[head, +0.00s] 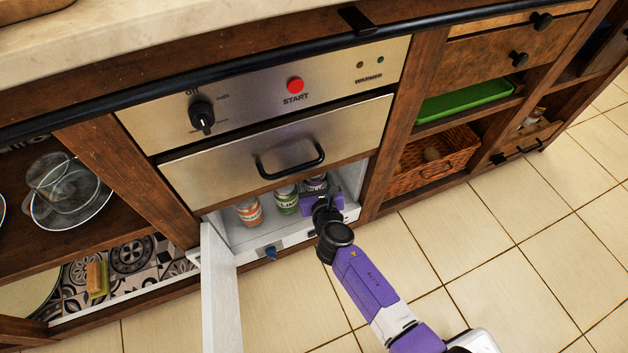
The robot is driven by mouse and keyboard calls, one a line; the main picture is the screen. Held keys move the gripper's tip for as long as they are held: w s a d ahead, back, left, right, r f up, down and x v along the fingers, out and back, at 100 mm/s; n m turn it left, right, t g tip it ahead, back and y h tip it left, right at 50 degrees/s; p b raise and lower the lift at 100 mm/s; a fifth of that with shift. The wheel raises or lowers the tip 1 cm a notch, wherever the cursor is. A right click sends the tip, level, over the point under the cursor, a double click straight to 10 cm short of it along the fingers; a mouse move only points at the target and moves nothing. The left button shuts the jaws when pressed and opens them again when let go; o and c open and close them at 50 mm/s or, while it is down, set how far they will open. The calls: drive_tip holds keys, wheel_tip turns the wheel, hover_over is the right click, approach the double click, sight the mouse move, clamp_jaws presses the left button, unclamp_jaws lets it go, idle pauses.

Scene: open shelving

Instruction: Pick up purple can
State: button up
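The purple can (316,184) stands at the right inside a white-lined open compartment, under the warmer drawer. Only its upper part shows; my gripper hides the rest. My gripper (308,198) reaches into the compartment from the front right, in front of the purple can or at it. Its fingers are too small and hidden to tell whether they are open, shut or touching the can. A green can (286,199) stands just left of the purple can, and an orange can (248,211) stands further left.
The compartment's white door (219,290) hangs open at its left. The warmer drawer (275,150) is right above the cans. A wicker basket (437,158) and a green tray (465,101) sit on shelves to the right. The tiled floor (500,240) in front is clear.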

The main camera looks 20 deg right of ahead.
clamp_jaws()
drive_tip(key=shift+r, duration=0.1)
